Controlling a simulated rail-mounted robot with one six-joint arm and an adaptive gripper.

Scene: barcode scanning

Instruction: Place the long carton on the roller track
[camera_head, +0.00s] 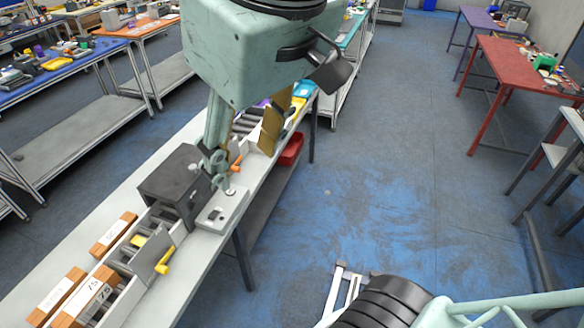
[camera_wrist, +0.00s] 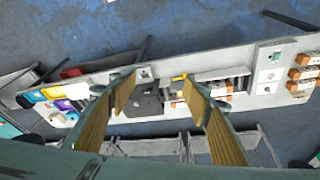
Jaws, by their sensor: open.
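Several brown cartons with white labels lie at the near end of the bench in the head view, one (camera_head: 60,292) at the lower left, one with dark print (camera_head: 88,300) beside it and one (camera_head: 113,233) farther up. I cannot tell which is the long carton. Cartons also show at the right of the wrist view (camera_wrist: 302,73). A grey roller track (camera_head: 250,118) is partly hidden behind my gripper. My gripper (camera_head: 245,155) is above the bench, away from these cartons. In the wrist view my gripper (camera_wrist: 160,88) is open and empty, its tan-padded fingers wide apart.
A red bin (camera_head: 291,149) sits below the bench edge. A red table (camera_head: 510,62) stands far right. The floor between is open.

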